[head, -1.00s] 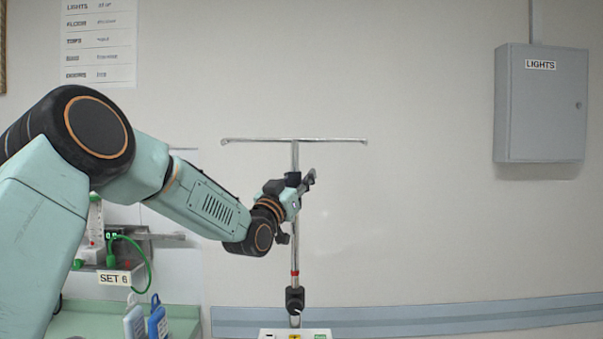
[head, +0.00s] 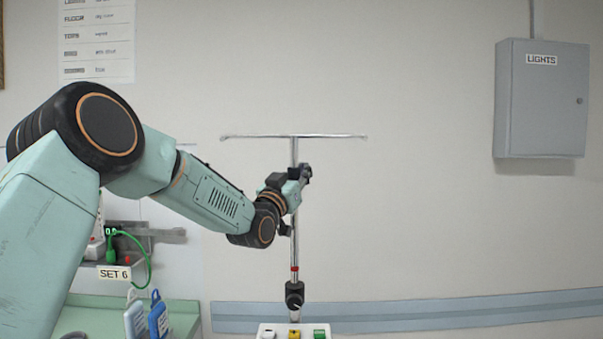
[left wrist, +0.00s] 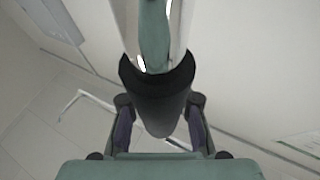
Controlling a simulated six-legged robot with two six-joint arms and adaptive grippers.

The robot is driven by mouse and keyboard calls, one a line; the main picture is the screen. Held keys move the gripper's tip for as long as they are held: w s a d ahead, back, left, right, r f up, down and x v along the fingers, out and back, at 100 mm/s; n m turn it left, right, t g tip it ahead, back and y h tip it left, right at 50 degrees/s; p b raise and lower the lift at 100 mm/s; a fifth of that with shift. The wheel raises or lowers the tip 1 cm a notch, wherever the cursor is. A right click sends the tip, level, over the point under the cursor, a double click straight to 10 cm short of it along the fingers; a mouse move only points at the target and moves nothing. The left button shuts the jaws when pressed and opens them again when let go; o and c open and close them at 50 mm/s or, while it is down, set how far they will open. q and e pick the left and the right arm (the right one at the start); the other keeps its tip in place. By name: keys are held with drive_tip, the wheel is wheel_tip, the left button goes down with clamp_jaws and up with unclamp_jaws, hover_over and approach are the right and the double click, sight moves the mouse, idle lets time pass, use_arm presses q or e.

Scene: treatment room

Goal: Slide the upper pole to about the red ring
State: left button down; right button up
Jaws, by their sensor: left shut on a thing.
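A thin shiny upper pole (head: 294,152) stands upright with a crossbar (head: 330,136) on top. My left gripper (head: 301,174) is shut on the upper pole at a black sleeve, a little below the crossbar. In the left wrist view, its two fingers (left wrist: 159,112) lie on either side of the black sleeve (left wrist: 155,82). The red ring (head: 294,268) is on the pole well below my gripper, just above a black clamp (head: 294,292). My right gripper does not show.
A white box with coloured buttons (head: 280,331) is at the bottom, below the clamp. A grey LIGHTS cabinet (head: 541,105) hangs on the wall at right. A green counter (head: 183,318) and SET 6 label (head: 114,273) are at left. Space right of the pole is clear.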

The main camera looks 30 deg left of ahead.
use_arm(q)
drive_tip(key=shift+f, duration=0.1)
idle(0.3)
wheel_tip(320, 180, down, 4)
drive_tip(key=b, duration=0.3)
drive_tip(key=shift+s+r, duration=0.1)
drive_tip(key=shift+r, duration=0.15)
drive_tip(key=c, duration=1.4)
unclamp_jaws()
